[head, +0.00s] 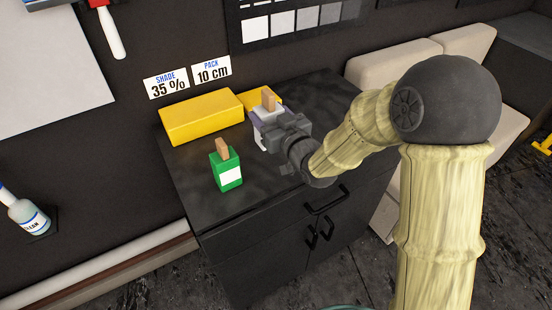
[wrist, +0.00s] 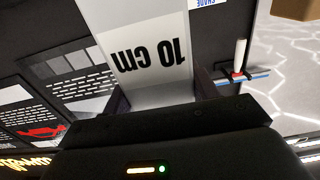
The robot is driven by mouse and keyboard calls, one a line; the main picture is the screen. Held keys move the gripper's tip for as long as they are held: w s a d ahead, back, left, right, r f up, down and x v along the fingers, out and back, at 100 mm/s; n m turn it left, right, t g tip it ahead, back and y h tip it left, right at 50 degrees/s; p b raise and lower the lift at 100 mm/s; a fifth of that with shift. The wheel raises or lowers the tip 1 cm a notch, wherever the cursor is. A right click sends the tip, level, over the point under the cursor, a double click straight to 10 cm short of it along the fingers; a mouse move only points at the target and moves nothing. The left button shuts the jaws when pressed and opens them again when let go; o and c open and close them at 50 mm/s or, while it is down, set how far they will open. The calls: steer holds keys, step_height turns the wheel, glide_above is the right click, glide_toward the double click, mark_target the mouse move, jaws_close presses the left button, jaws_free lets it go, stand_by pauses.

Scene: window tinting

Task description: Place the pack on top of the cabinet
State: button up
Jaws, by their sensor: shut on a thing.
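My gripper (head: 275,125) is shut on a pack (head: 268,114), light coloured with a tan tab on top, at the cabinet's back. In the wrist view the pack (wrist: 150,55) sits between the fingers with a "10 cm" label facing the camera, upside down. The black cabinet (head: 200,210) has a dark top with a drawer and doors with black handles. The pack is over the cabinet top; I cannot tell whether it touches it.
A green pack (head: 226,170) with a tan tab stands near the cabinet's left front. A long yellow block (head: 201,117) lies at the back left, and another yellow piece (head: 262,97) is partly hidden behind the held pack. The cabinet top's right rear is clear. Wall cards read "SHADE 35 %" (head: 166,84) and "PACK 10 cm" (head: 211,71).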

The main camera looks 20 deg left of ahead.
steer(key=shift+s, duration=0.1)
step_height(320, 180, down, 5)
steer(key=shift+w+f, duration=0.25)
steer(key=shift+f, duration=0.2)
steer(key=shift+s+a+r, duration=0.1)
steer(key=shift+s+a, duration=0.05)
steer(key=shift+s, duration=0.15)
steer(key=shift+w+d+f, duration=0.15)
steer(key=shift+d+f, duration=0.05)
steer(key=shift+f, duration=1.9)
steer(key=shift+f, duration=0.2)
steer(key=o, duration=1.1)
steer(key=shift+c, duration=0.2)
